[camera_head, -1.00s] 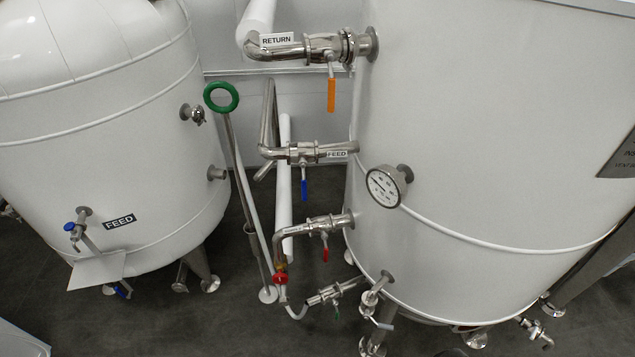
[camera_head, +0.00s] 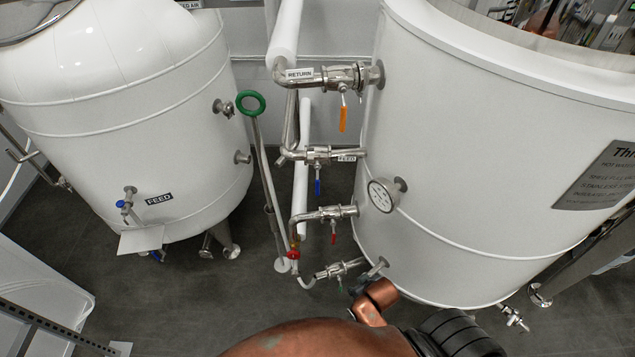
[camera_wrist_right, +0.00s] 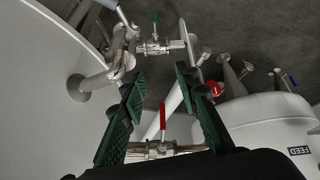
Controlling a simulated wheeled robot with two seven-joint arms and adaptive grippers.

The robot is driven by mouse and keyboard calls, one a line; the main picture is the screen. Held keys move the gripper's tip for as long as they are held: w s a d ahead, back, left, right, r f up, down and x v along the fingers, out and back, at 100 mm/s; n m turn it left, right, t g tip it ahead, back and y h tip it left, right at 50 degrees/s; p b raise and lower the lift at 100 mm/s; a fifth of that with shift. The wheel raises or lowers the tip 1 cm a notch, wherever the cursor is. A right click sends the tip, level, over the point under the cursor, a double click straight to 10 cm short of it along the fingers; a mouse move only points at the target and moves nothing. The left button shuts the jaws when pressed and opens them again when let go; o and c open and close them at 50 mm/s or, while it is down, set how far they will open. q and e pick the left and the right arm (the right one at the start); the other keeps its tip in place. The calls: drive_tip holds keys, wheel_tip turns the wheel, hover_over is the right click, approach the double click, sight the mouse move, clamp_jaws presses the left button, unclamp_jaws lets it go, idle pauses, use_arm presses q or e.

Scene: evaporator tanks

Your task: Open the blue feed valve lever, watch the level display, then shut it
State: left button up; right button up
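The blue feed valve lever (camera_head: 317,187) hangs down below a steel valve on the pipe labelled FEED (camera_head: 347,157), left of the large white tank (camera_head: 480,170). A round dial gauge (camera_head: 382,194) sits on that tank; its reading is too small to tell. I see no display clearly marked as level. My right gripper (camera_wrist_right: 160,80) shows in the right wrist view with its two dark green fingers apart and nothing between them. A red lever (camera_wrist_right: 163,117) lies beyond the gap. The blue feed lever is not clearly seen there. My left gripper is not in view.
An orange lever (camera_head: 343,119) hangs from the RETURN pipe above, and a red lever (camera_head: 333,237) from a pipe below. A green-ringed rod (camera_head: 251,104) stands left of the pipes. The left tank (camera_head: 130,130) has its own FEED label and blue-handled valve (camera_head: 121,204).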

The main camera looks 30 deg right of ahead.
drive_tip(key=w+d+r+t+p, duration=0.1)
drive_tip(key=w+d+r+t, duration=0.1)
drive_tip(key=w+r+t, duration=0.35)
drive_tip(key=w+d+r+t+p, duration=0.1)
drive_tip(key=w+d+r+t, duration=0.1)
drive_tip(key=w+r, duration=0.65)
drive_tip(key=t+y+p, duration=0.1)
drive_tip(key=t+y, duration=0.1)
drive_tip(key=t, duration=0.3)
approach(317, 188)
drive_tip(key=w, duration=0.3)
drive_tip(key=shift+n, duration=0.3)
drive_tip(key=w, duration=0.2)
drive_tip(key=w+p, duration=0.1)
drive_tip(key=w, duration=0.2)
drive_tip(key=w+f, duration=0.1)
drive_tip(key=w, duration=0.1)
drive_tip(key=shift+w+d+f+p, duration=0.1)
drive_tip(key=shift+w+d+p, duration=0.05)
drive_tip(key=shift+w+p, duration=0.2)
drive_tip(key=shift+c, duration=0.3)
clamp_jaws()
